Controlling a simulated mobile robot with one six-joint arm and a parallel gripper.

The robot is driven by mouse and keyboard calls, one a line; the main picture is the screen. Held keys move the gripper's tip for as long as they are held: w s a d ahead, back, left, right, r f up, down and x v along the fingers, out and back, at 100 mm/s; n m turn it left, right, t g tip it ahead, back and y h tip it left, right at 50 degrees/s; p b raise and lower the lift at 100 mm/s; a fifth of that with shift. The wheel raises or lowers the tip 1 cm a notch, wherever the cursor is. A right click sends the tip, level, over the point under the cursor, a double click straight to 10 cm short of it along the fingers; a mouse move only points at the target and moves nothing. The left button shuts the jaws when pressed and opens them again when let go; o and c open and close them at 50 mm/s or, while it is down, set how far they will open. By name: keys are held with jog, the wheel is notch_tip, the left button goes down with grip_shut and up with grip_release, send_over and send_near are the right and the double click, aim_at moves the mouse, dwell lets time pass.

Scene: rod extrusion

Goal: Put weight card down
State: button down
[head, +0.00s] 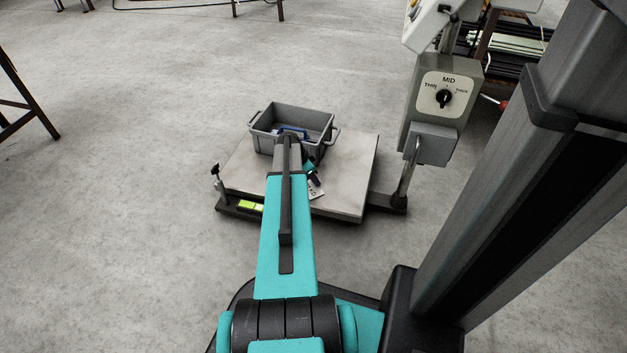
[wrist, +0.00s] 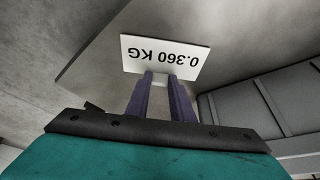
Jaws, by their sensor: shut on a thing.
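The weight card is a small white card that reads "0.360 KG" (wrist: 166,54); the text is upside down in the wrist view. My gripper (wrist: 161,78) is shut on the card's edge, with its two purple fingers reaching up to it. In the head view the card (head: 316,190) shows as a white corner beside my gripper (head: 312,180), over the front part of the scale platform (head: 345,195). My arm hides the rest. I cannot tell whether the card touches the platform.
A grey bin (head: 315,118) with a blue item inside stands at the back of the platform; its wall (wrist: 260,100) is close on the right in the wrist view. A control box (head: 442,95) with a dial at MID stands at right. The platform's right part is bare.

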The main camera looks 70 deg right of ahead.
jog(key=shift+f, duration=0.1)
jog(key=c, duration=1.5)
grip_release()
jog(key=shift+c, duration=0.2)
jog(key=p+v, duration=0.5)
jog(key=v, duration=0.7)
jog(key=shift+a, duration=0.1)
